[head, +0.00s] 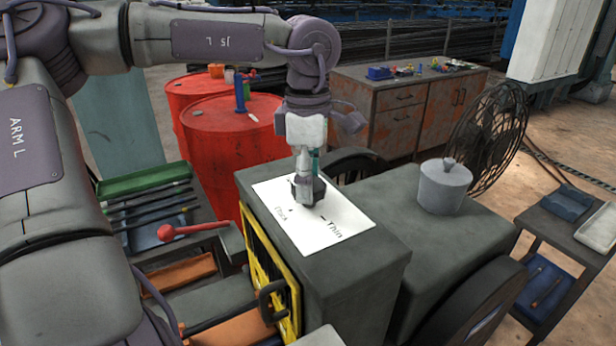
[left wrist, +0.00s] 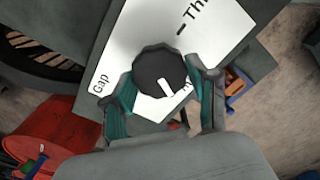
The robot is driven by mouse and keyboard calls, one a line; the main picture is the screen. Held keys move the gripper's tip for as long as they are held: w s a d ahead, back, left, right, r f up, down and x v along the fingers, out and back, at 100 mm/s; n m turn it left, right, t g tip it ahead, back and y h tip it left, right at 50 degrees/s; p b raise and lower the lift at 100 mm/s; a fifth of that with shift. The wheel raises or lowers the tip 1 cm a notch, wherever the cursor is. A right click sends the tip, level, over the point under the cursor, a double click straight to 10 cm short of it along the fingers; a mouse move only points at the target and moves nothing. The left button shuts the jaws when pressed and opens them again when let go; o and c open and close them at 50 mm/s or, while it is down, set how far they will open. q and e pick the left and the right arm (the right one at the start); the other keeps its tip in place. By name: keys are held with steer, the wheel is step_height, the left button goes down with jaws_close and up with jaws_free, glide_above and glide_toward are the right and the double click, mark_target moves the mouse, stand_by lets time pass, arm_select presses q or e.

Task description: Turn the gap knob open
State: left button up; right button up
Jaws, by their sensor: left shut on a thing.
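The gap knob (left wrist: 158,70) is a dark, many-sided knob with a white pointer line, on a white label plate (left wrist: 125,35). In the left wrist view the pointer aims to the lower right, towards partly hidden lettering; "Gap" and a dash with "Th…" also show. In the head view the plate (head: 345,218) lies on top of a grey cabinet and the knob (head: 318,188) is partly hidden. My left gripper (head: 308,190) reaches down from above, its teal-padded fingers (left wrist: 160,76) shut on the knob's two sides. My right gripper is out of view.
A red-balled lever (head: 167,232) and yellow guard frame (head: 262,262) are at the cabinet's left. A grey lidded pot (head: 444,187) stands to its right, before a black fan (head: 492,135). Red drums (head: 225,140) and a rusty workbench (head: 395,115) are behind.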

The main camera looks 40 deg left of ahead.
arm_select(q)
steer(key=m, duration=0.6)
steer(key=shift+m+p, duration=0.3)
steer(key=shift+p, duration=0.05)
steer(key=m, duration=0.6)
steer(key=shift+p, duration=0.4)
steer(key=o, duration=1.2)
steer(key=shift+c, duration=0.2)
steer(key=shift+w+r, duration=0.1)
steer(key=shift+r, duration=0.1)
step_height(320, 180, up, 12)
steer(key=shift+f, duration=0.2)
